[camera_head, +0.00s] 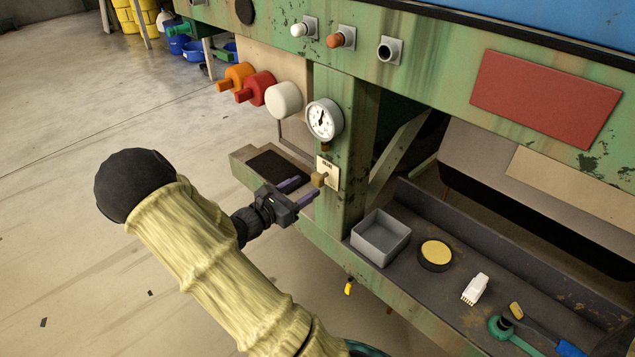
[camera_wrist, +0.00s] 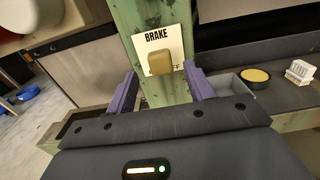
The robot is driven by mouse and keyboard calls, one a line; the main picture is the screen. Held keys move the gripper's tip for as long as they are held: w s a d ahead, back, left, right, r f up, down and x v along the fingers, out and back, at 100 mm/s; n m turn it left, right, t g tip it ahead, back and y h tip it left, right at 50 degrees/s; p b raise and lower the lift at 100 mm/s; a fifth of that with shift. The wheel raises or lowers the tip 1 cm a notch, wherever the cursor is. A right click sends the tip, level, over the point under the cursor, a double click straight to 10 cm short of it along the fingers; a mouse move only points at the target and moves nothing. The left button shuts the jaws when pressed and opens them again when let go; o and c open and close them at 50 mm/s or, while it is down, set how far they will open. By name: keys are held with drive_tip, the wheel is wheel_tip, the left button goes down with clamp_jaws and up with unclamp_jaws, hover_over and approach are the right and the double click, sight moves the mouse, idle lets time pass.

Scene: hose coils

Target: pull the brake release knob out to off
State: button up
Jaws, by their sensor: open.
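The brake release knob (camera_head: 318,180) is a small tan block on a cream plate (camera_head: 329,172) fixed to the green post. In the wrist view the knob (camera_wrist: 159,62) stands in front of the plate lettered "BRAKE" (camera_wrist: 157,36); part of the lower lettering is hidden behind the knob. My gripper (camera_head: 302,191) is open, with its purple fingers pointing at the post. In the wrist view the fingertips of my gripper (camera_wrist: 158,75) stand left and right of the knob, with a gap on each side. I cannot tell whether the tips reach level with it.
A round gauge (camera_head: 324,119) sits above the plate. White (camera_head: 283,99), red (camera_head: 256,87) and orange (camera_head: 236,76) round-ended parts project at upper left.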

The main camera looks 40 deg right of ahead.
sight(314, 181)
drive_tip(key=d+b, duration=0.1)
drive_tip(key=d, duration=0.5)
drive_tip(key=shift+w, duration=0.2)
clamp_jaws()
